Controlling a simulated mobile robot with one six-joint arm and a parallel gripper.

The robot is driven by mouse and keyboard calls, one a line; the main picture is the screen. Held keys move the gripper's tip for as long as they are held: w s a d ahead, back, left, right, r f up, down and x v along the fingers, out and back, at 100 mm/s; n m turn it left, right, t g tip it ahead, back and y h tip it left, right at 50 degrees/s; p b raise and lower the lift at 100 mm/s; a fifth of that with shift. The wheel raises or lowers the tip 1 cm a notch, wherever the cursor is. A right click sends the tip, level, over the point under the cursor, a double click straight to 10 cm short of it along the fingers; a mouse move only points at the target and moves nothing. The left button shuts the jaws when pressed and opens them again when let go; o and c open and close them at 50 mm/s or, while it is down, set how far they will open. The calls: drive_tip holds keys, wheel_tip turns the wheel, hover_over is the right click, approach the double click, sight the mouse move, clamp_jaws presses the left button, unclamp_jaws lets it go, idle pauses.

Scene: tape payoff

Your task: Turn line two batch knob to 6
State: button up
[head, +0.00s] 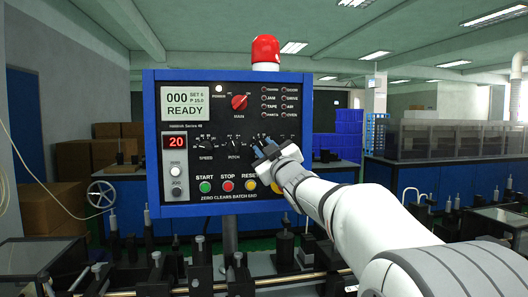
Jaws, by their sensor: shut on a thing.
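The control panel (236,196) is a dark face in a blue frame, facing me. Its small display (185,103) appears to read 000, SET 6, P 15.0, READY. A row of black knobs runs across the middle, with the speed knob (206,146) and the pitch knob (233,145) in plain view. My gripper (264,152) reaches in from the right and is shut on the rightmost knob of this row. My fingers hide most of that knob, its label and its pointer, so I cannot read its setting directly.
A red main switch (239,102) sits above the knobs. Below are a green start button (205,187), a red stop button (228,186) and a yellow reset button (251,185), close to my gripper. A red display (175,142) shows 20. Machine fittings stand below the panel.

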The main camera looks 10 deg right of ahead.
drive_tip(key=shift+r+n+g+y+p, duration=0.1)
drive_tip(key=shift+n+g+y+p, duration=0.45)
drive_tip(key=shift+n, duration=0.95)
drive_tip(key=o, duration=0.7)
drive_tip(key=shift+c, duration=0.2)
drive_tip(key=shift+s, duration=0.1)
drive_tip(key=b+v, duration=0.1)
drive_tip(key=v, duration=0.6)
drive_tip(key=shift+s+d, duration=0.2)
drive_tip(key=shift+s, duration=0.1)
drive_tip(key=shift+f, duration=0.2)
